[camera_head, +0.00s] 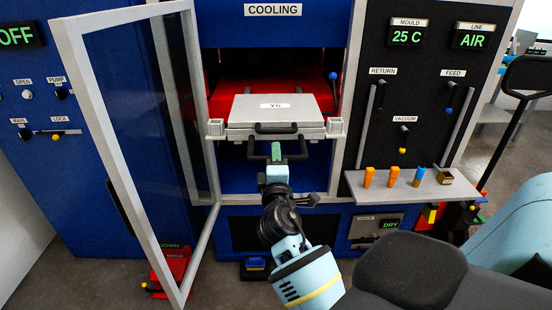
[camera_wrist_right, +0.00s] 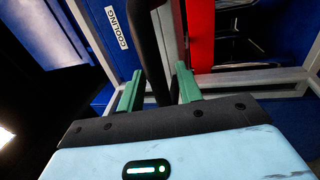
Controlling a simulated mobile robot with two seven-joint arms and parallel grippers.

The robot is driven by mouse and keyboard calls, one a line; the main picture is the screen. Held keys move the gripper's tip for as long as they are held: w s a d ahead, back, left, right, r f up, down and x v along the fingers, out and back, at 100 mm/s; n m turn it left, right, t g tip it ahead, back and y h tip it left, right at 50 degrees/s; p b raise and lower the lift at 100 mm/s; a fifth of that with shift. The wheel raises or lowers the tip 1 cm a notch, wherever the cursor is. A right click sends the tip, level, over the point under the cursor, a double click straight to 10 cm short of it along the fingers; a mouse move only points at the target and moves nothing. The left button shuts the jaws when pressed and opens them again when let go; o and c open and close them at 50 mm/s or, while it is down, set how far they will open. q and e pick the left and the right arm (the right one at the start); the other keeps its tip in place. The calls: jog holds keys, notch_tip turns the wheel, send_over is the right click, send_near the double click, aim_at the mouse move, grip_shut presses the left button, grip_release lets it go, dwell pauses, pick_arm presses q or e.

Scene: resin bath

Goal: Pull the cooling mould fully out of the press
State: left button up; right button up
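My right gripper (camera_head: 279,149) is at this lower handle. My left gripper is not in view.
An open glazed door (camera_head: 135,150) stands left of the opening. To the right, a shelf (camera_head: 410,188) carries small orange, blue and brown pieces below the control panel. Red items (camera_head: 172,265) lie on the floor at left.

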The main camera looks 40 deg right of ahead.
jog(key=b+v, duration=0.1)
jog(key=v, duration=0.6)
jog(key=shift+s+a, duration=0.25)
jog(key=shift+s, duration=0.05)
dwell(0.4)
